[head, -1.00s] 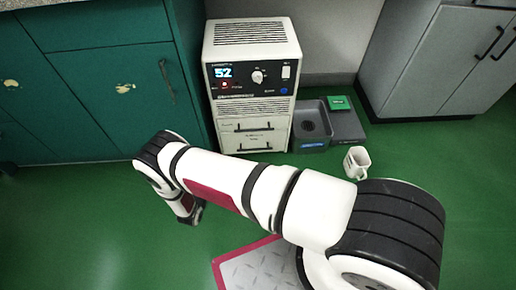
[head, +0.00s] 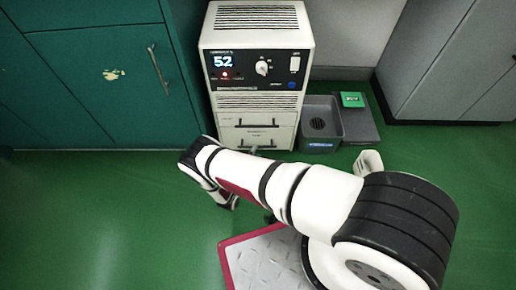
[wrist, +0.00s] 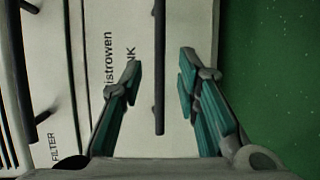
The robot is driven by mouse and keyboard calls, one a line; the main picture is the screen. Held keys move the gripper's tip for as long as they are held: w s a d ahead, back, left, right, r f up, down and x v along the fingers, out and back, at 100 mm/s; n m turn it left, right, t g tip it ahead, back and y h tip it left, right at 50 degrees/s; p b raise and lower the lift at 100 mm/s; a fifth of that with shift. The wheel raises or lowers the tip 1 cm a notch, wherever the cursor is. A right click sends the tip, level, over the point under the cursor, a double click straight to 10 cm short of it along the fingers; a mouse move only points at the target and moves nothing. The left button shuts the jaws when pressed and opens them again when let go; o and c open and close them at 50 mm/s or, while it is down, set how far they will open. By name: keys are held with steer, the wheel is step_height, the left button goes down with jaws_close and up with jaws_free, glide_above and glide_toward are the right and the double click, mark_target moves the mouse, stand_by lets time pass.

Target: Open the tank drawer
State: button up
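The white dehumidifier-like unit (head: 256,62) stands on the floor with its display reading 52. Below its vents are two drawer fronts with dark bar handles. The lower one, the tank drawer (head: 232,138), looks flush, and my arm hides part of its bottom. In the wrist view the drawer fronts appear turned sideways, with "FILTER" on the left and the end of "TANK" near the middle. My gripper (wrist: 160,63) is open. Its teal fingers lie on either side of the tank drawer's handle (wrist: 159,100) in the picture; contact is not visible. The head view does not show the fingers clearly.
A grey tray (head: 322,128) and a dark box with a green item (head: 352,100) stand right of the unit. Green cabinets (head: 100,80) are at left, a grey cabinet (head: 450,60) at right. Green floor is clear at left.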

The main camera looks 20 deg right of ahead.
steer(key=shift+b+x, duration=0.55)
steer(key=shift+x, duration=1.85)
jaws_close()
